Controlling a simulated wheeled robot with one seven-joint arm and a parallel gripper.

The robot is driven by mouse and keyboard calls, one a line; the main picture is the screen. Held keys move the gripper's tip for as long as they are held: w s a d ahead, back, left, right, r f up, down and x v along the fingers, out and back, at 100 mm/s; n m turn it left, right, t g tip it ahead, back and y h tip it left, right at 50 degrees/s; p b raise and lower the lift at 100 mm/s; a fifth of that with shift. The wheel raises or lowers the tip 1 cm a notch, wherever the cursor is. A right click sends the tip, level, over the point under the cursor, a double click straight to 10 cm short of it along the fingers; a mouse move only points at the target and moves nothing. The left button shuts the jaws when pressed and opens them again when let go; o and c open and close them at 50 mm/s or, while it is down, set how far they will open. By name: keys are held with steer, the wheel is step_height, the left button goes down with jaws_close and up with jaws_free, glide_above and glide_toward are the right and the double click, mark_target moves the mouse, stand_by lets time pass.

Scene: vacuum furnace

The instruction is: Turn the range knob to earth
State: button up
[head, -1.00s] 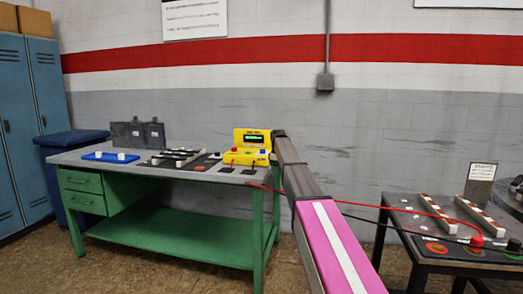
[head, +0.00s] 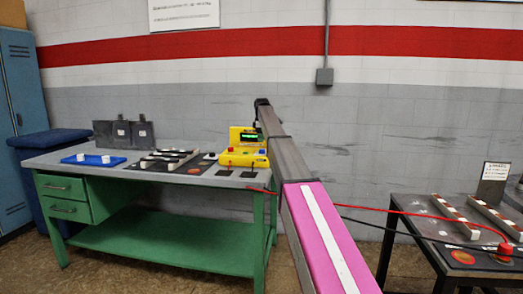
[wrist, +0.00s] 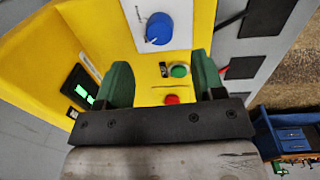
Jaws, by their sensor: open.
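The yellow tester (head: 243,157) stands at the right end of the green bench, partly hidden by my arm. In the wrist view its yellow face (wrist: 145,75) fills the middle. The blue range knob (wrist: 158,28) sits on a white panel, with a short white mark on its lower left; the panel's labels are unreadable. My gripper (wrist: 162,62) is open and empty. Its two green fingers stand apart over the tester's face, with the knob beyond the fingertips and between them in the picture, not visibly touched. In the head view the gripper's fingers cannot be made out.
A green button (wrist: 180,70) and a red button (wrist: 171,99) show between the fingers. A lit display (wrist: 78,95) lies to the left. The green bench (head: 160,245) also holds a blue tray (head: 78,159) and dark bars. A dark table (head: 405,222) with red and black leads stands right.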

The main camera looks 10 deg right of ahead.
mark_target(262, 151)
steer(key=f, duration=0.7)
steer(key=shift+w, duration=0.2)
steer(key=c, duration=0.9)
